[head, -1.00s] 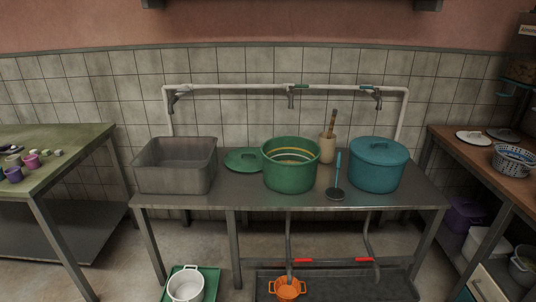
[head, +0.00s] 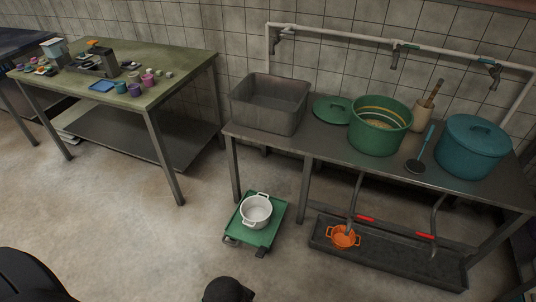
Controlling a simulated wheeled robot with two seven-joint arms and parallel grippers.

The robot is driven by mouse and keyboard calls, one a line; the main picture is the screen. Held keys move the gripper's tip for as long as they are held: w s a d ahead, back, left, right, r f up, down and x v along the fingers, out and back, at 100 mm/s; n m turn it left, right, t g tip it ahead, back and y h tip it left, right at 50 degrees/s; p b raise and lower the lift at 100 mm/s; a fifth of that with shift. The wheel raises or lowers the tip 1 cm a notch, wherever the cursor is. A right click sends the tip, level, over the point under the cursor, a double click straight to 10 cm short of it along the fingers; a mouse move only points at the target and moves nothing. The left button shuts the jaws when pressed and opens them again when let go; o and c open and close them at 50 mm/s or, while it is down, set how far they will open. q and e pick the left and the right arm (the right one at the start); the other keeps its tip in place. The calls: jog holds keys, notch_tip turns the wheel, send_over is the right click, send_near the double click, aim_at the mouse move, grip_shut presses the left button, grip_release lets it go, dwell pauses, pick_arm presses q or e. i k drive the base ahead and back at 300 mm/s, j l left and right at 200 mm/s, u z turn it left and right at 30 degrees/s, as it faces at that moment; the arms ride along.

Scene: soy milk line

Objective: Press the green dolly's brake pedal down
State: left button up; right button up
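The green dolly (head: 253,236) stands on the floor in the head view, left of centre, by the front left leg of the steel table. A white two-handled pot (head: 257,211) sits on top of it. Small dark and grey parts show under the dolly's near edge. I cannot tell which of them is the brake pedal, or whether it is up or down. Neither of my grippers is in view.
The steel table (head: 310,145) holds a grey basin (head: 268,104), a green pot (head: 379,130) and a blue pot (head: 471,147). An orange colander (head: 343,238) sits in a dark floor tray (head: 400,262). A green-topped table (head: 185,72) stands left.

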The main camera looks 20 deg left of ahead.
aim_at(260, 253)
jog(key=u, duration=0.85)
jog(key=k+l, duration=0.25)
jog(key=k, duration=0.15)
jog(key=k+l, duration=0.25)
jog(key=k, duration=0.15)
